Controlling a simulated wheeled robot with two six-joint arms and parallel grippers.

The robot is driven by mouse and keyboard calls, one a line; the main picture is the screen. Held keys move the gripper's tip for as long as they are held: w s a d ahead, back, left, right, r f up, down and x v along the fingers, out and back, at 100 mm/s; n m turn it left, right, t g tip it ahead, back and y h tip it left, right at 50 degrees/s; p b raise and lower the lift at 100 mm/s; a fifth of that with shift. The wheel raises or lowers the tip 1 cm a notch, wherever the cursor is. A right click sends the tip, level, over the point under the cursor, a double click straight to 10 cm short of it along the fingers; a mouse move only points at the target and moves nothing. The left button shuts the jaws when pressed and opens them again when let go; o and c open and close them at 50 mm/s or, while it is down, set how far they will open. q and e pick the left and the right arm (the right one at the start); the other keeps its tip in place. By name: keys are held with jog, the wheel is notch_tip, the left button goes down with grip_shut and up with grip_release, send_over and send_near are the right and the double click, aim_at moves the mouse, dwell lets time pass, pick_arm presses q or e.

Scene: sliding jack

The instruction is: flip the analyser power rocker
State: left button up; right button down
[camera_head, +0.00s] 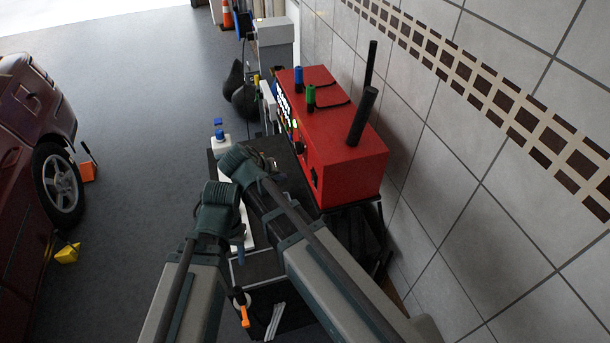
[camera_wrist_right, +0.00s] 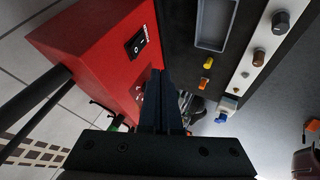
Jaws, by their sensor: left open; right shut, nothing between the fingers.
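The red analyser box (camera_head: 345,160) stands by the tiled wall in the head view and fills the upper left of the right wrist view (camera_wrist_right: 95,40). Its black power rocker (camera_wrist_right: 137,43) with white marks is on the front panel in the right wrist view; I cannot tell which side is pressed. My right gripper (camera_wrist_right: 160,75) is shut and empty, its tips close to the panel, just below and right of the rocker in that view. I cannot tell whether they touch. My left gripper (camera_head: 236,225) is open, left of the analyser; its fingers are mostly hidden.
A dark bench top (camera_wrist_right: 180,50) with a grey tray (camera_wrist_right: 215,24) and small coloured parts lies beside the analyser. A white strip with knobs (camera_wrist_right: 260,57) runs along its edge. A dark red car (camera_head: 25,110) is at left, with open grey floor (camera_head: 130,90) between. The tiled wall (camera_head: 460,170) closes the right.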

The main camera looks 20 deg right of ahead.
aim_at(312, 174)
jog(key=w+d+f+b, duration=0.4)
jog(key=d+f+b, duration=0.3)
jog(key=d, duration=0.2)
jog(key=shift+w+f, duration=0.25)
jog(key=shift+d+r, duration=0.15)
jog(key=shift+d, duration=0.2)
jog(key=shift+r, duration=0.15)
jog(key=shift+r+p, duration=0.7)
jog(key=shift+p, duration=0.15)
